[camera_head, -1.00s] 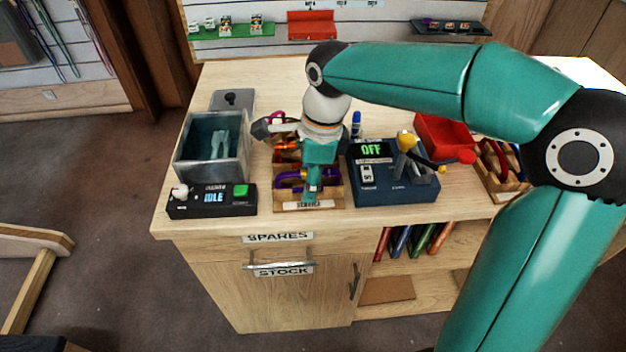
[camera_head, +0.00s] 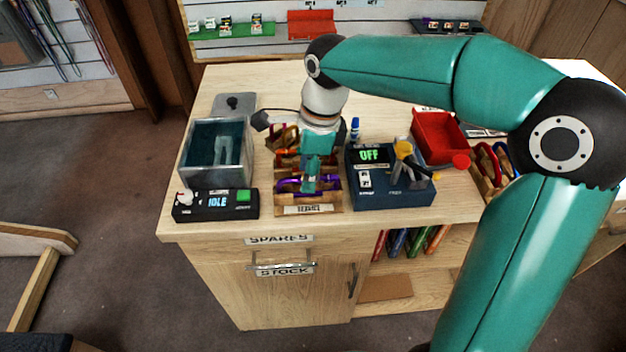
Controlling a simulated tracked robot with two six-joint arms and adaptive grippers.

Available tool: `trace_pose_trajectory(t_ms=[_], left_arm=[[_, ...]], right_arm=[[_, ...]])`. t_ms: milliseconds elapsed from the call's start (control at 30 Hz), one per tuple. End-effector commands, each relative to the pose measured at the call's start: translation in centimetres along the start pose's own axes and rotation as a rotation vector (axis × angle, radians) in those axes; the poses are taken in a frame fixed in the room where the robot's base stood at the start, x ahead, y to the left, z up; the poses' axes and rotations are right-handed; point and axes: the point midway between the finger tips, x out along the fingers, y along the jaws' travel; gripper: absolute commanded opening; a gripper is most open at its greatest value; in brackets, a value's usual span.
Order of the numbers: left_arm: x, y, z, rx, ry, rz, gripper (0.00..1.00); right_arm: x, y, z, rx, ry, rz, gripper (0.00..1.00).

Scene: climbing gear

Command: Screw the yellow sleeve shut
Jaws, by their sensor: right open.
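A wooden rack (camera_head: 333,203) on the bench holds several carabiners in rows. A purple carabiner (camera_head: 290,186) lies in its front row, with orange ones behind it, partly covered. My right gripper (camera_head: 311,188) points down over the front row, right by the purple carabiner; its jaws are open. I cannot tell whether it touches the carabiner. The gripper and wrist hide the middle of the rack. I cannot make out a yellow sleeve on any carabiner; it may be hidden or too small. My left gripper is out of view.
A blue box (camera_head: 385,196) reading OFF, with a yellow-topped part (camera_head: 404,148), stands close right of the rack. Left are a black IDLE unit (camera_head: 215,205) and an open grey bin (camera_head: 186,160). A red tray (camera_head: 437,140) is at the right. The bench's front strip is clear.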

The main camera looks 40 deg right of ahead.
Motion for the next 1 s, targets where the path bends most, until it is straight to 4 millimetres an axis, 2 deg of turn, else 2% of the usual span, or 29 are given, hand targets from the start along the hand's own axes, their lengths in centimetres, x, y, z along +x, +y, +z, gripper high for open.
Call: trace_pose_trajectory(t_ms=[467, 1000], left_arm=[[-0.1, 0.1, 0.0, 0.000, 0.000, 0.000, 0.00], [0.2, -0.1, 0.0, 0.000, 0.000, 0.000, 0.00]], right_arm=[[-0.2, 0.1, 0.1, 0.000, 0.000, 0.001, 0.46], [-0.2, 1.1, 0.1, 0.000, 0.000, 0.000, 0.46]])
